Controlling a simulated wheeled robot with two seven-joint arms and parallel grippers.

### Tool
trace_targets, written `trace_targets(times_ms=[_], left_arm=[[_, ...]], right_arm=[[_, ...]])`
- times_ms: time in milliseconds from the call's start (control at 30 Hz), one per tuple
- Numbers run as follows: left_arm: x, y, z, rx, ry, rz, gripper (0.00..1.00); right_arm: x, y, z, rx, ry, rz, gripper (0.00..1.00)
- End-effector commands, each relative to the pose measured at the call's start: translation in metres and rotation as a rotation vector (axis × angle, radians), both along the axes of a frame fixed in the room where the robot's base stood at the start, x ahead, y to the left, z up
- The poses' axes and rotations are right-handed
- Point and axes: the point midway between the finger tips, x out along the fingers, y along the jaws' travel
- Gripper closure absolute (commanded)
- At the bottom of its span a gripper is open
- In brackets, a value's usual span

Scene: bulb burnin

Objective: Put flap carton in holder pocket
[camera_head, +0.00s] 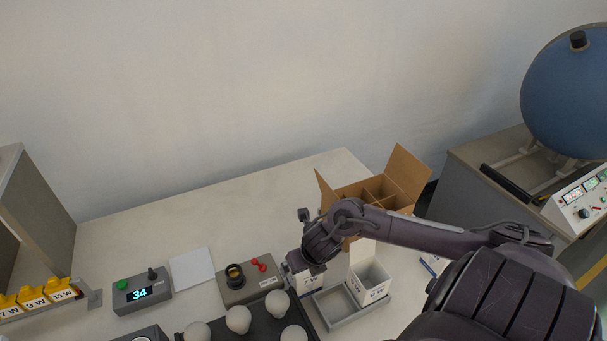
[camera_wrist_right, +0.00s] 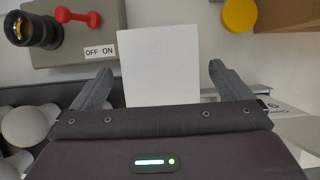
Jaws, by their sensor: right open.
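My right gripper (camera_head: 312,266) is open at the left rear of the grey two-pocket holder (camera_head: 345,322). A white flap carton (camera_head: 303,284) with a printed label shows just below it, its upper part hidden by the gripper. In the right wrist view a white panel (camera_wrist_right: 158,66), apparently this carton's, stands between the open fingers (camera_wrist_right: 160,82), with a small gap to each side. Another white open carton (camera_head: 371,279), its flap up, stands in the holder's right pocket. The left pocket looks empty in the head view. My left gripper is not in view.
A grey socket box (camera_head: 249,290) with a red switch stands to the left. Several white bulbs (camera_head: 238,319) sit in a dark tray in front. A brown divided cardboard box (camera_head: 408,172) stands behind my forearm. A timer box (camera_head: 143,293) and white sheet (camera_head: 192,268) lie farther left.

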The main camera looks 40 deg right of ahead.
Motion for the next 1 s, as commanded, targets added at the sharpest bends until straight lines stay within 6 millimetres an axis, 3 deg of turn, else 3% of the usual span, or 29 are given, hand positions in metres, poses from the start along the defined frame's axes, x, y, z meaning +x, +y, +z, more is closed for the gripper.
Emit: trace_targets(times_ms=[233,400,533,900,1000], left_arm=[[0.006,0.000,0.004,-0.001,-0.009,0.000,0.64],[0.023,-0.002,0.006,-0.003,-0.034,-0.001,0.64],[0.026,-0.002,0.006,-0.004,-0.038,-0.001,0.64],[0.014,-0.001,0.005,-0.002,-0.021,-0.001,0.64],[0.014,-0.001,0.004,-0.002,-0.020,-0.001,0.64]], right_arm=[[0.009,-0.005,-0.033,0.001,0.001,-0.003,0.02],[0.011,-0.005,-0.037,-0.002,0.000,0.000,0.02],[0.011,-0.005,-0.037,-0.001,0.000,0.001,0.03],[0.011,-0.005,-0.036,-0.001,0.000,0.000,0.52],[0.011,-0.005,-0.036,-0.001,0.000,0.000,0.53]])
